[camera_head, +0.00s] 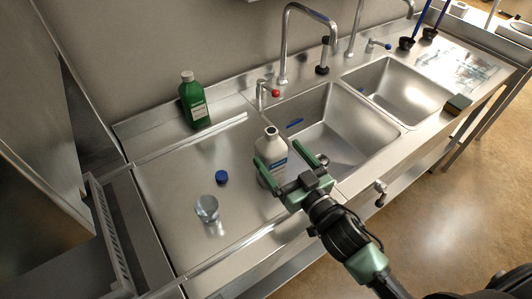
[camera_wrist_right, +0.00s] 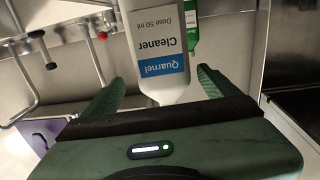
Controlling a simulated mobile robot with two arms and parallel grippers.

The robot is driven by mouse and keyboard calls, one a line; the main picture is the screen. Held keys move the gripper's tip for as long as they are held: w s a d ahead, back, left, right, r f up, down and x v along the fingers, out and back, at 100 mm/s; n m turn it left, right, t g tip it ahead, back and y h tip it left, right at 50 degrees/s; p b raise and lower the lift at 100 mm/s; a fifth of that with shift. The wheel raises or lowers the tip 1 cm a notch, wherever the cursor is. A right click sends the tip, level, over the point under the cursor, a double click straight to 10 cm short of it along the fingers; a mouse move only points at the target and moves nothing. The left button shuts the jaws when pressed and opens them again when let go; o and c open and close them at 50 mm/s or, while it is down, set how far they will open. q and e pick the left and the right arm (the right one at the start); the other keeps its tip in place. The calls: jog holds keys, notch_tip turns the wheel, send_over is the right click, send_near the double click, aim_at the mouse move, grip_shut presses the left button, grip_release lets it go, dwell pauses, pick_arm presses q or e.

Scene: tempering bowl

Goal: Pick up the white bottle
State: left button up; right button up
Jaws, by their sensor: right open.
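The white bottle (camera_head: 271,148) stands upright on the steel drainboard left of the sinks, its top looking uncapped. Its label reads "Quarnel Cleaner" in the right wrist view (camera_wrist_right: 155,45), where it appears upside down. My right gripper (camera_head: 285,162) is open, with one finger to each side of the bottle's lower part in the head view. In the wrist view, gaps show between both fingers (camera_wrist_right: 157,88) and the bottle. The bottle's base is partly hidden by the gripper. My left gripper is not in view.
A green bottle (camera_head: 194,101) with a white cap stands behind, by the wall. A blue cap (camera_head: 221,177) and a clear glass (camera_head: 207,208) are on the drainboard (camera_head: 165,190). A tap with a red knob (camera_head: 275,93) rises behind the bottle. Two sink basins (camera_head: 335,125) lie to the right.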

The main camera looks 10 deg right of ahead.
aim_at(265, 139)
jog(key=shift+p+x, duration=0.3)
jog(key=shift+x, duration=0.65)
jog(key=p+x, duration=0.1)
jog(key=x, duration=0.3)
jog(key=shift+w+a+r+p, duration=0.1)
jog(key=shift+w+a+p, duration=0.15)
jog(key=shift+a+p, duration=0.1)
jog(key=shift+w+a, duration=0.1)
jog(key=shift+w, duration=0.15)
jog(key=shift+c, duration=0.6)
jog(key=c, duration=1.5)
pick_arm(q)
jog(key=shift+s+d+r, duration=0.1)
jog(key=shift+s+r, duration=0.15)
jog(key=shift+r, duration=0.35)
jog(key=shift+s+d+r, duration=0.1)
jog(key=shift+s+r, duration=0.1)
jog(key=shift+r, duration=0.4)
pick_arm(e)
grip_shut()
